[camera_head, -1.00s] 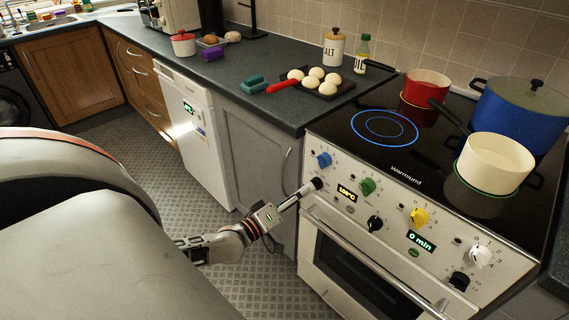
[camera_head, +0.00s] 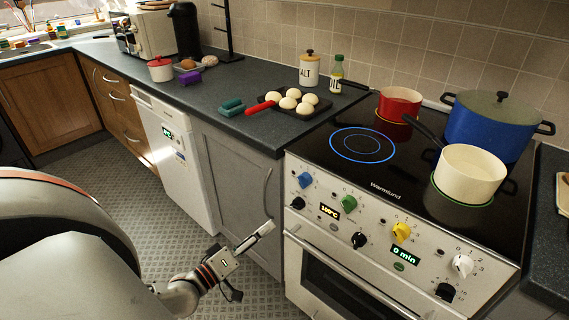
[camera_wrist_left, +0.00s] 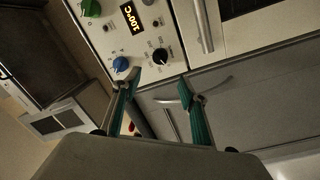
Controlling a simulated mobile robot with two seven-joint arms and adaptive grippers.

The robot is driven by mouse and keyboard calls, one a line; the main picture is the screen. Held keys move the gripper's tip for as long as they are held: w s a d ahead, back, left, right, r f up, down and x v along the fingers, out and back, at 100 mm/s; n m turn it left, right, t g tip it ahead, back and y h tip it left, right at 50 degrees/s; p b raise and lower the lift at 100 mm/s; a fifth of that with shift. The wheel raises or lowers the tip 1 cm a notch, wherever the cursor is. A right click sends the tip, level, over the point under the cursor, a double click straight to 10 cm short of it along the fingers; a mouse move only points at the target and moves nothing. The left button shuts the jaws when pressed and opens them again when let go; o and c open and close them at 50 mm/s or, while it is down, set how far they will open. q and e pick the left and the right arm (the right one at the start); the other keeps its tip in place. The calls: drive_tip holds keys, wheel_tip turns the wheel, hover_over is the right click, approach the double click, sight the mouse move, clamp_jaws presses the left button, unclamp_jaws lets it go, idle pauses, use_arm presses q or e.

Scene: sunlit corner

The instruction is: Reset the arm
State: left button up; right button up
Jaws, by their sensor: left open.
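My left arm comes in from the lower left in the head view, and its left gripper (camera_head: 262,236) is in front of the grey cabinet door, left of the stove. The gripper is empty. In the left wrist view its two green-padded fingers (camera_wrist_left: 160,84) are spread apart with nothing between them. The stove's black knob (camera_head: 299,203) and blue knob (camera_head: 305,180) stand clear of the fingers in the head view. The black knob also shows beyond the fingers in the left wrist view (camera_wrist_left: 161,56). My right gripper is not in view.
The oven handle (camera_head: 350,272) runs along the stove front, right of the gripper. A white pot (camera_head: 468,172), a red pot (camera_head: 400,101) and a blue pot (camera_head: 490,122) stand on the cooktop. A tray of buns (camera_head: 322,105) lies on the counter. Open floor (camera_head: 155,225) lies to the left.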

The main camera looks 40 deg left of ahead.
use_arm(q)
drive_tip(key=s+d+f+m+g+p, duration=0.1)
drive_tip(key=s+d+f+m+g, duration=0.1)
drive_tip(key=d, duration=0.4)
drive_tip(key=s+d+f+m+g+p, duration=0.2)
drive_tip(key=s+d+f+m+g, duration=0.1)
drive_tip(key=s+d+f+m, duration=0.2)
drive_tip(key=s+d+f+m+g+p, duration=0.1)
drive_tip(key=s+d+f+m+g, duration=0.1)
drive_tip(key=s+d+f+m, duration=0.2)
drive_tip(key=s+d+m, duration=0.2)
drive_tip(key=d+m, duration=0.1)
drive_tip(key=d, duration=0.1)
drive_tip(key=shift+s+g+p, duration=0.25)
drive_tip(key=shift+g+p, duration=0.1)
drive_tip(key=shift+g, duration=0.05)
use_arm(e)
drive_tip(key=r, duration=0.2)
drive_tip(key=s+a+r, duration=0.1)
use_arm(q)
drive_tip(key=shift+f, duration=0.1)
